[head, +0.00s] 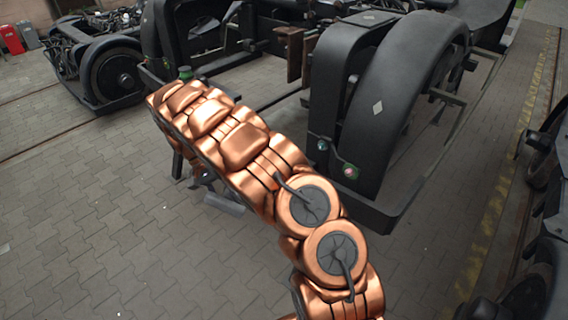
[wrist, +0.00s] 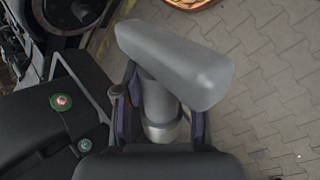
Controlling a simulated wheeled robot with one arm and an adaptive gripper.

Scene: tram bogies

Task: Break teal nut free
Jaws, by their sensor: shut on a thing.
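My gripper (wrist: 163,112) is shut on a grey tool (wrist: 178,62) with a thick round shank and a broad block-like crosspiece, seen in the wrist view. Part of the tool (head: 225,204) shows below my copper-coloured arm in the head view; the gripper itself is mostly hidden there. The teal nut (wrist: 84,145) sits on the black bogie frame, left of the gripper in the wrist view. It also shows in the head view (head: 321,145), right of my arm. The tool is apart from it.
A pink nut on a green ring (head: 350,171) sits close to the teal nut. A green-topped part (head: 185,73) shows beyond my arm. A black curved wheel cover (head: 405,80) stands right of the arm. Another bogie (head: 112,72) stands at back left. Paving at left is clear.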

